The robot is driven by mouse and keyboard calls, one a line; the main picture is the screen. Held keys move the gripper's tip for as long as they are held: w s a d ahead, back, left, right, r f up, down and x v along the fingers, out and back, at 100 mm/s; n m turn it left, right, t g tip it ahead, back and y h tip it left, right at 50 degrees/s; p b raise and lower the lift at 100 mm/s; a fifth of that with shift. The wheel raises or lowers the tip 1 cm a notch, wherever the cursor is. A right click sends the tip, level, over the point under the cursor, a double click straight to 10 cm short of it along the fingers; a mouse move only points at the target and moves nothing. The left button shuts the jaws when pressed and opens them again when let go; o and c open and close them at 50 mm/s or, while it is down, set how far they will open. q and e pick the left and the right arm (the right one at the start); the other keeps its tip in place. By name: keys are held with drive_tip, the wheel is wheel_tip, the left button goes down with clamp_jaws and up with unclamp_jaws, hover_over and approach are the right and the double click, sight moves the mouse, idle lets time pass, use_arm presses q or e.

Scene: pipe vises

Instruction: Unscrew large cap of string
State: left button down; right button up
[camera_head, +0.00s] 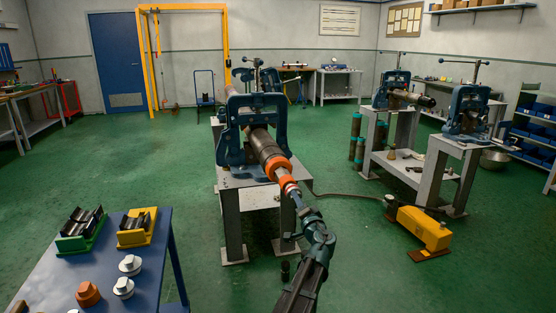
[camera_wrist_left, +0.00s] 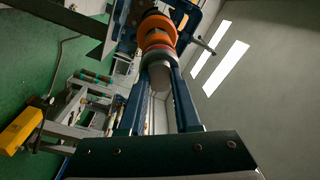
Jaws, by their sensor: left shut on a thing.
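The pipe string (camera_head: 263,145) lies held in a blue vise (camera_head: 252,118) on a grey stand, its near end pointing toward me. An orange band (camera_head: 277,166) and a smaller orange ring (camera_head: 288,184) are at this end; the orange end also shows in the left wrist view (camera_wrist_left: 157,30). My left gripper (camera_head: 294,198) is in line with the string and shut on the end piece, which looks like the large cap. In the left wrist view, a pale cylindrical part (camera_wrist_left: 160,75) shows between the fingers. Whether the threads are engaged is hidden. My right gripper is not in view.
A blue table (camera_head: 60,275) at the lower left holds white caps (camera_head: 130,265), an orange cap (camera_head: 88,293), and green (camera_head: 80,243) and yellow (camera_head: 137,240) cradles. A yellow pedal unit (camera_head: 424,229) stands on the floor at right. More vises (camera_head: 467,112) are behind it.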

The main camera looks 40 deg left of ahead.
use_arm(q)
drive_tip(key=shift+s+n, duration=0.1)
drive_tip(key=shift+n, duration=0.2)
drive_tip(key=n+g, duration=0.1)
drive_tip(key=n, duration=1.3)
drive_tip(key=shift+s+n+p, duration=0.1)
drive_tip(key=shift+n+p, duration=0.2)
drive_tip(key=shift+p, duration=0.1)
drive_tip(key=shift+y, duration=0.3)
drive_tip(key=c, duration=0.7)
unclamp_jaws()
drive_tip(key=shift+a+f, duration=0.1)
